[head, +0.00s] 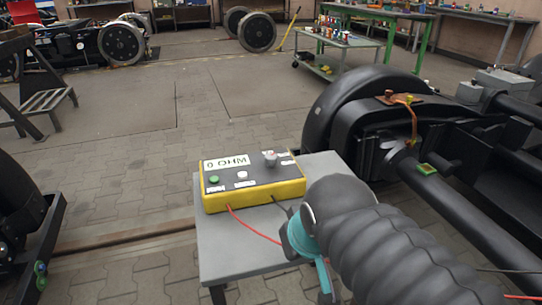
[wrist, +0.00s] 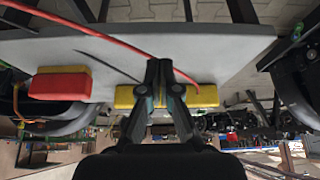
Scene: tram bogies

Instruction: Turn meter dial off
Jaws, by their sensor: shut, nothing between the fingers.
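The meter (head: 250,192) is a yellow box with a dark top on a small grey table (head: 225,245). Its display (head: 227,163) reads "0 OHM". A grey dial (head: 270,159) is at the right of its top, and a green button (head: 214,180) and a white button (head: 242,175) are nearer the front. In the wrist view, my gripper (wrist: 161,66) is shut and empty, in front of the meter's yellow side (wrist: 207,96). The fingers cover part of the meter, and the dial is not visible there. My arm hides the fingers in the head view.
A red wire (head: 250,229) runs from the meter toward my arm. A red and yellow block (wrist: 60,83) shows beside the meter in the wrist view. A black bogie (head: 420,150) stands close at the right. The floor (head: 130,120) behind the table is clear.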

